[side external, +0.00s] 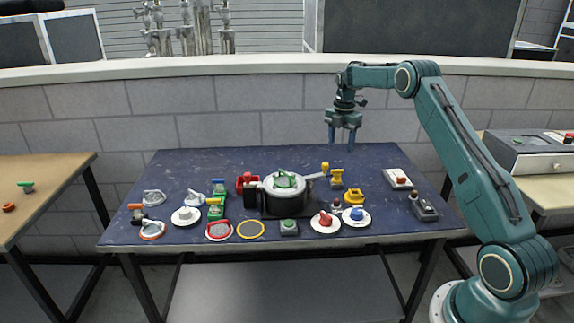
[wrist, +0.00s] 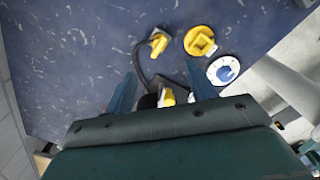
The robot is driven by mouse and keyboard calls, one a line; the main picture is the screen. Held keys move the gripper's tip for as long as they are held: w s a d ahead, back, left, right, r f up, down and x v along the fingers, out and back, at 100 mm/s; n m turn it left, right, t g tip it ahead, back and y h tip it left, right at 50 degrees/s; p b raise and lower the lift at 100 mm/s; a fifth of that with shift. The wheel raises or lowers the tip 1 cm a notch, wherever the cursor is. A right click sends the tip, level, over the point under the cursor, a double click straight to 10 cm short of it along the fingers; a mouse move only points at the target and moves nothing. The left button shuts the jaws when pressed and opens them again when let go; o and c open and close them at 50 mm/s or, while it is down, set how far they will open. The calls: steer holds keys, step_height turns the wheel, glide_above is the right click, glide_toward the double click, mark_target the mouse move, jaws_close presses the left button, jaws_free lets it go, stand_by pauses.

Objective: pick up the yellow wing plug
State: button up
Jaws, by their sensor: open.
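My gripper (side external: 341,141) is open and empty, pointing down high above the back right of the dark blue table (side external: 215,165). Its two blue fingers also show in the wrist view (wrist: 161,85). The wrist view shows a yellow piece beside a black cable (wrist: 158,44) and a yellow round piece (wrist: 200,41). I cannot tell for sure which is the wing plug. Another yellow piece (wrist: 168,97) is partly hidden by my gripper.
A pot (side external: 284,190) with a green-handled lid stands mid-table, its long handle reaching right. A white disc with a red knob (side external: 325,221), a white box (side external: 398,179) and a dark switch box (side external: 424,207) are close by. The back left of the table is clear.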

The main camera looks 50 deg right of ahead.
mark_target(338, 170)
steer(key=shift+f, duration=3.9)
steer(key=shift+f, duration=0.1)
steer(key=shift+w+f, duration=0.1)
steer(key=shift+f, duration=2.35)
steer(key=shift+c, duration=0.5)
steer(key=c, duration=1)
